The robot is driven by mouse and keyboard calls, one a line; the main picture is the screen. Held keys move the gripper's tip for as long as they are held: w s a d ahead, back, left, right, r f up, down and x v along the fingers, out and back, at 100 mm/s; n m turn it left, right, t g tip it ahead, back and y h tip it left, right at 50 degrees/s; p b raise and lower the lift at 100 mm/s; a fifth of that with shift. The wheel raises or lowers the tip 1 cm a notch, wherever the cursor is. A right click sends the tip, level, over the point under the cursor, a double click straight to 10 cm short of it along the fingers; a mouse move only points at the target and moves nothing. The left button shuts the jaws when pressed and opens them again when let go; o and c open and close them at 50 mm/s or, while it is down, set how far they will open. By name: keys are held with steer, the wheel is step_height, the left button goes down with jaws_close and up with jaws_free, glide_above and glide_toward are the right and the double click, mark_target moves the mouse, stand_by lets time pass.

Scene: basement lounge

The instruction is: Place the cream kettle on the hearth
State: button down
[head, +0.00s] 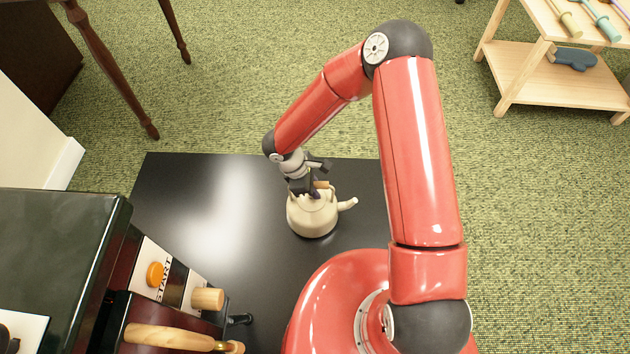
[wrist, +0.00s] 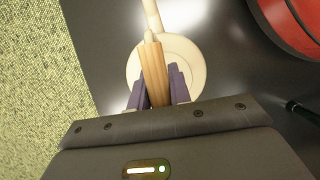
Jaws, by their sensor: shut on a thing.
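The cream kettle (head: 313,217) is upright, over or on the glossy black hearth slab (head: 215,205), with its spout to the right in the head view. I cannot tell for sure whether its base touches the slab. My gripper (head: 314,191) is above the kettle and shut on its wooden handle. In the wrist view the kettle (wrist: 183,50) lies beyond the handle, and the dark fingertips of my gripper (wrist: 158,86) press the handle from both sides. The slab (wrist: 100,35) shows around it. The kettle's underside is hidden.
A dark cabinet with a START panel (head: 160,272) and wooden handles stands at the left front. Wooden table legs (head: 115,75) are at the back left. A light wood shelf (head: 530,75) is at the back right. Green carpet (head: 250,100) surrounds the slab.

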steer(key=shift+f, duration=0.25)
steer(key=shift+f, duration=0.15)
steer(key=c, duration=1.3)
jaws_free()
